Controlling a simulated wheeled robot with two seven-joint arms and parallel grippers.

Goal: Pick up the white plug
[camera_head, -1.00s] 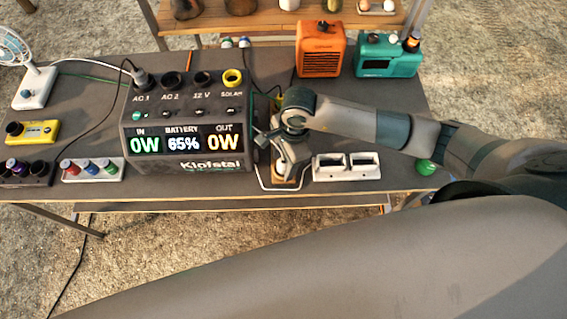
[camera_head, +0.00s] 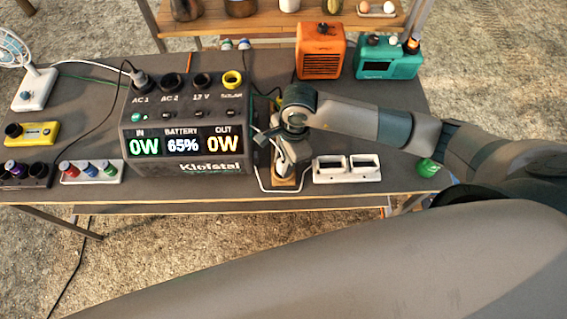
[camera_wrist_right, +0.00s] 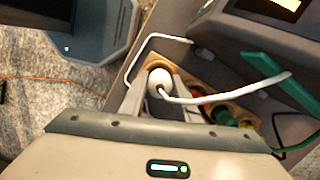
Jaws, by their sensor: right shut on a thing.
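The white plug (camera_wrist_right: 159,80) is a rounded white piece with a white cable, seen in the right wrist view. It sits between the fingers of my right gripper (camera_wrist_right: 160,100), which is shut on it. Below it is a wooden holder (camera_wrist_right: 236,104) with several colored plugs. In the head view my right gripper (camera_head: 285,168) points down over the wooden holder (camera_head: 286,184), just right of the power station (camera_head: 186,140). The plug is hidden there by the fingers. I cannot tell whether it is clear of the holder. My left gripper is not in view.
A white two-slot holder (camera_head: 347,176) stands close to the right of the gripper. A green object (camera_head: 427,167) lies farther right. An orange heater (camera_head: 320,60) and a teal radio (camera_head: 388,58) stand behind.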

